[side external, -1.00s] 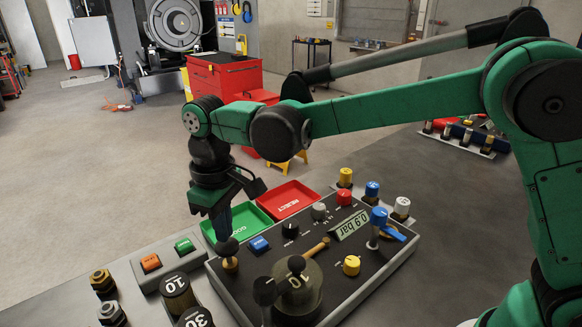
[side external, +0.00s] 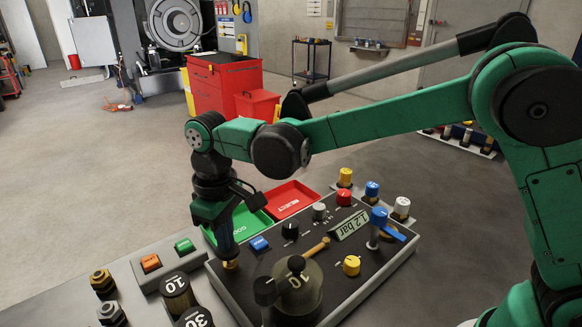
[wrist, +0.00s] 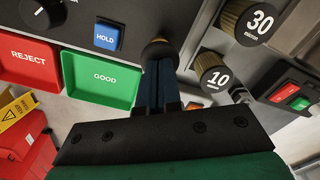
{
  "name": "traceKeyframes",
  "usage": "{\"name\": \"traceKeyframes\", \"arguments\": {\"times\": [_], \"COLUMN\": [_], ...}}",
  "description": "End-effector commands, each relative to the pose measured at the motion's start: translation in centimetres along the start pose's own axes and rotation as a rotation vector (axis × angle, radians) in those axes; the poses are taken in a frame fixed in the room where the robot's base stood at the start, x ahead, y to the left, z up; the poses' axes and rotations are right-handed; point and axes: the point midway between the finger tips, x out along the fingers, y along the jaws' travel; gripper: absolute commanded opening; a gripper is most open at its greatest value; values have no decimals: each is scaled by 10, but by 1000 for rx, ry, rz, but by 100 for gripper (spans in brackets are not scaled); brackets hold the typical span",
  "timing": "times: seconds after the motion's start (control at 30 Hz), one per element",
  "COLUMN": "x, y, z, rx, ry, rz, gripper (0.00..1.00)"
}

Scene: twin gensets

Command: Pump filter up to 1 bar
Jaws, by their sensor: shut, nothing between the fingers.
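The dark control panel (side external: 330,285) has a small tilted display (side external: 347,224) that reads 1.2 bar. My gripper (side external: 229,252) is shut and points down at the panel's left corner, with nothing between its fingers. Its tips are at a small brass-collared plunger (side external: 231,265), and its dark knob is hidden behind the fingers. In the wrist view, my shut fingers (wrist: 158,68) reach the plunger's brass collar (wrist: 158,48); contact appears likely but the tips are partly hidden. A round housing marked 10 (side external: 297,290) with black knobs stands on the panel.
A blue HOLD button (wrist: 106,37) is beside the plunger. A green GOOD tray (wrist: 100,95) and a red REJECT tray (wrist: 28,55) lie behind the panel. Spare 10 (wrist: 212,72) and 30 micron (wrist: 248,20) elements stand close on the other side.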

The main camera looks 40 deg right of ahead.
Motion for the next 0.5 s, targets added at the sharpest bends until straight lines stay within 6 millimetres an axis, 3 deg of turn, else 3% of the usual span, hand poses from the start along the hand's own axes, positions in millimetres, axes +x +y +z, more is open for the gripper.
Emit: {"name": "traceKeyframes", "arguments": {"times": [0.5], "x": [-44], "y": [0], "z": [0], "rx": [0], "ry": [0], "rz": [0], "gripper": [0]}}
